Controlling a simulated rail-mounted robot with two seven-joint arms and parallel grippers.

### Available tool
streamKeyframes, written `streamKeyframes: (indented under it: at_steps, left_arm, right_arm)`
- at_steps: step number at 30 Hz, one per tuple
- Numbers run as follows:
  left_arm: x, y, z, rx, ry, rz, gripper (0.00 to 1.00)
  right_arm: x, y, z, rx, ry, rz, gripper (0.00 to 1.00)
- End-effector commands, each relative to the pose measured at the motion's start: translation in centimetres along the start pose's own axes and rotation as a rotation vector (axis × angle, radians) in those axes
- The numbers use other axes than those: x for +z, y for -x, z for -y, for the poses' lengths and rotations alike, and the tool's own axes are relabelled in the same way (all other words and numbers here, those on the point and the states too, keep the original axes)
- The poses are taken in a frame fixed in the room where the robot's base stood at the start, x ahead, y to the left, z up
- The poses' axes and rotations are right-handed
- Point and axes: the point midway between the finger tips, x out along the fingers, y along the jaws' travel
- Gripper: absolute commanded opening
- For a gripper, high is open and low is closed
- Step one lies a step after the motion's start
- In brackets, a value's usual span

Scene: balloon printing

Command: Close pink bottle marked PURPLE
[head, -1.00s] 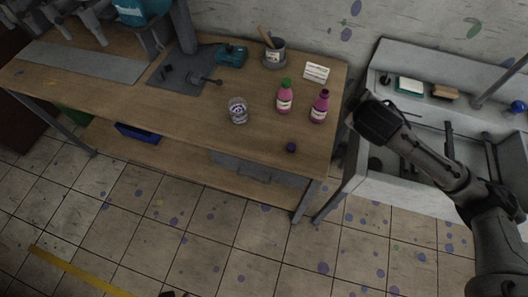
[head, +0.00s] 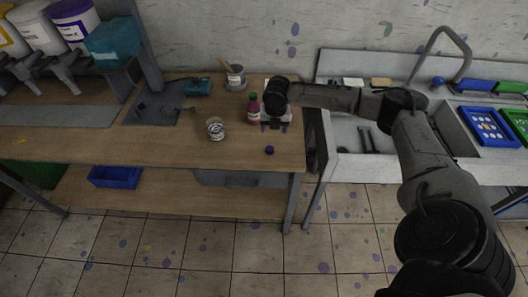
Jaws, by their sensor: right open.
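A pink bottle with a green cap (head: 253,109) stands upright on the wooden workbench. The other pink bottle (head: 286,117), the one with a dark purple neck, stands just right of it. It is mostly hidden behind my right gripper, and its label cannot be read now. A small dark purple cap (head: 269,150) lies on the bench in front of the bottles. My right gripper (head: 275,126) is open and points down at the bottles, with its fingers in front of the purple-necked one. Whether it touches the bottle cannot be told. My left gripper is out of view.
A glass jar (head: 215,128) stands left of the bottles. A grey pot (head: 235,78) with a brush is behind them. A sink unit (head: 350,130) is to the right, with blue (head: 488,127) and green trays beyond. The bench's front middle is clear.

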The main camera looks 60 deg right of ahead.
Motion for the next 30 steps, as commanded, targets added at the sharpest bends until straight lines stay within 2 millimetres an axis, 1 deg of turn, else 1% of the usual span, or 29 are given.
streamKeyframes:
  at_steps: [3,6,10,16,25,28,30]
  left_arm:
    - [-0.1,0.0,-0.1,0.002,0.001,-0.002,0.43]
    - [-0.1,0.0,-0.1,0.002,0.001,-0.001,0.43]
    - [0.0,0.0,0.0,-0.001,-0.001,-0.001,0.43]
    - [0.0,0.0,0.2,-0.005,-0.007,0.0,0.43]
    - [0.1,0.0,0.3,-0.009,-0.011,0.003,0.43]
    - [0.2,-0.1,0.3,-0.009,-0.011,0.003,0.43]
    - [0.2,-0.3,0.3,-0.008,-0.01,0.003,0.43]
  right_arm:
    - [0.0,0.0,-0.1,0.008,0.148,0.002,0.66]
    - [0.0,0.0,-0.2,0.011,0.245,0.004,0.66]
    - [0.0,0.0,-0.2,0.011,0.325,0.005,0.66]
    - [0.0,0.0,-0.2,0.01,0.37,0.006,0.66]
    - [0.0,-0.1,-0.2,0.01,0.369,0.006,0.66]
    - [0.0,-0.9,-0.2,0.009,0.368,0.004,0.66]
    - [-0.1,-1.9,-0.2,0.008,0.368,0.003,0.66]
